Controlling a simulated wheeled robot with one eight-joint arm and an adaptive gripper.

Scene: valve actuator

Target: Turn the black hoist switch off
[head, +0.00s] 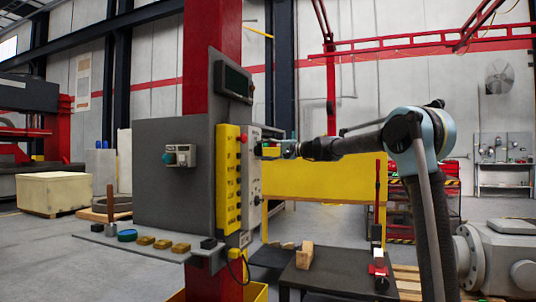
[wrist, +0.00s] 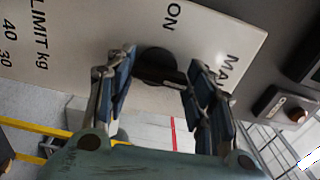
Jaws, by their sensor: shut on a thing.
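The black hoist switch (wrist: 155,62) is a round knob with a bar handle on a white panel (wrist: 75,50), beside the printed word "ON" in the wrist view. My gripper (wrist: 162,75) has its two blue-padded fingers on either side of the switch and is shut on it. The bar lies between the fingers, and part of it is hidden by them. In the head view my gripper (head: 272,149) reaches from the right to the upper part of the white panel (head: 250,185), where the switch is mostly hidden.
A yellow push-button box (head: 228,178) stands left of the white panel on the grey cabinet (head: 160,185). A shelf (head: 140,243) with small parts juts out below. A dark table (head: 325,270) with a wooden block (head: 304,255) stands at lower right.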

